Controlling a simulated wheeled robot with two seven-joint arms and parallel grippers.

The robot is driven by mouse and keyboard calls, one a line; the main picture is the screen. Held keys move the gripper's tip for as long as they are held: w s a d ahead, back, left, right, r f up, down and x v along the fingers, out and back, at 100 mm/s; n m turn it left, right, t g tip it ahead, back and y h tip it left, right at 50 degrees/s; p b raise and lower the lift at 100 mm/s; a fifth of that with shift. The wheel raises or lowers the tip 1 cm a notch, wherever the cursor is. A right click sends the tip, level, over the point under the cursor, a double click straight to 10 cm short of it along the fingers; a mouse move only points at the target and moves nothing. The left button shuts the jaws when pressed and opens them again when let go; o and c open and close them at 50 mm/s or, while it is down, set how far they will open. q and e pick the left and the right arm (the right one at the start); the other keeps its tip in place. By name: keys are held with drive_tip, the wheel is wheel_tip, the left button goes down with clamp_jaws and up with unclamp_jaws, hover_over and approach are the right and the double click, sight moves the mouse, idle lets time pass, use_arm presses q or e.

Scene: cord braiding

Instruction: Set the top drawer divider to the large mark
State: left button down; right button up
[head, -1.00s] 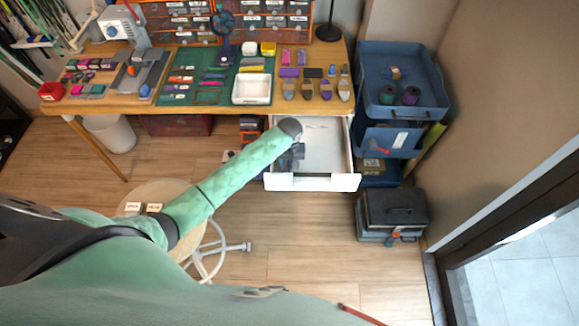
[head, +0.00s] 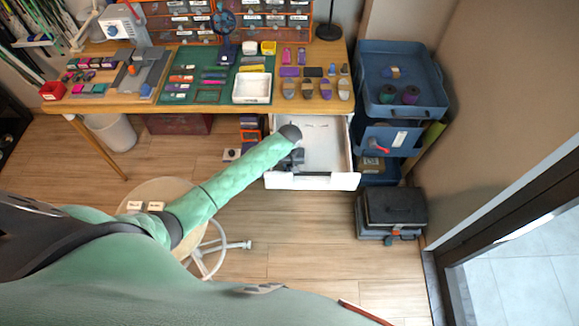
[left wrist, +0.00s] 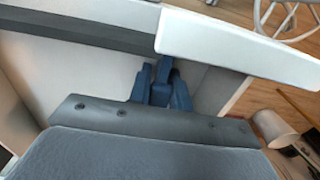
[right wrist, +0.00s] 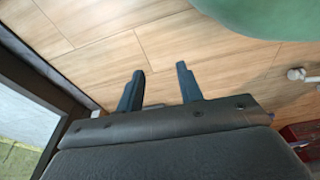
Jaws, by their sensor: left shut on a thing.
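The open top drawer (head: 325,182) is white and sticks out below the workbench. My left gripper (head: 297,157) is down inside it, at the front left, partly hidden by my forearm. In the left wrist view, the fingers of my left gripper (left wrist: 160,90) are close together on a blue piece (left wrist: 164,68), seemingly the divider's grip; the rest of the divider is hard to make out. The white drawer front (left wrist: 240,45) is just beyond. Small marks at the drawer's back are too small to read. My right gripper (right wrist: 160,88) is open and empty above the wooden floor.
The workbench (head: 205,110) carries a green mat, a white tray (head: 252,88) and several small tools. A blue cart (head: 400,105) stands right of the drawer, with a dark toolbox (head: 392,208) below. A round stool (head: 160,192) is at the left. Floor before the drawer is clear.

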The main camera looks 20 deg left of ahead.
use_arm(q)
drive_tip(key=shift+d, duration=0.1)
